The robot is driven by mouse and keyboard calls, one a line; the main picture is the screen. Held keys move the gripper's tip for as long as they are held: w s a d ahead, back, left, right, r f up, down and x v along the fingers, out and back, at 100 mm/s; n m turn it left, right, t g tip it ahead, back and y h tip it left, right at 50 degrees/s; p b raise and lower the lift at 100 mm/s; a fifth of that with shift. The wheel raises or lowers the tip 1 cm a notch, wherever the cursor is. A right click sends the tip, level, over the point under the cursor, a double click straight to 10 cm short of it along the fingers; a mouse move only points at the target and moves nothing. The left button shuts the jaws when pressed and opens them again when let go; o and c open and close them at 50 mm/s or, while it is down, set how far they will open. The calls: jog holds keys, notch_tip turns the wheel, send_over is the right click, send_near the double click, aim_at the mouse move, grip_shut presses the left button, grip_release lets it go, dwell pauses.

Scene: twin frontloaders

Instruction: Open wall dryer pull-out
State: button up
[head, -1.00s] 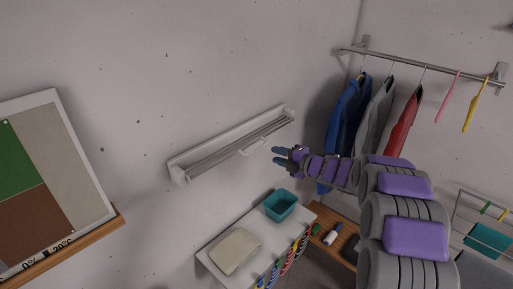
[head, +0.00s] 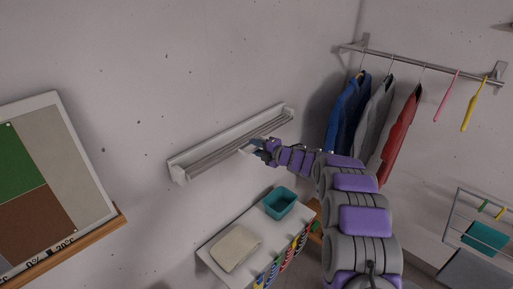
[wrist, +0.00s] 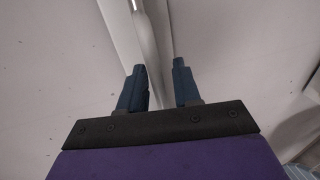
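The wall dryer (head: 175,168) is a long pale unit on the wall with grey bars along it, and it looks folded in. My gripper (head: 257,146) is at the front of the dryer, right of its middle, where the pale pull handle was visible. The handle is mostly hidden by my gripper in the head view. In the wrist view my gripper (wrist: 160,82) has its two blue fingers apart. A pale bar of the dryer (wrist: 147,40) runs up from between the fingers. I cannot tell whether the fingers touch it.
A white shelf (head: 210,258) below holds a teal bin (head: 280,203) and a folded beige cloth (head: 236,248). Jackets (head: 347,115) hang from a metal rail (head: 420,63) at right. A framed board (head: 60,180) is at left. The wall above the dryer is clear.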

jog(key=shift+d, duration=0.45)
jog(key=shift+c, duration=0.8)
grip_shut()
jog(key=shift+s+a+f, duration=0.1)
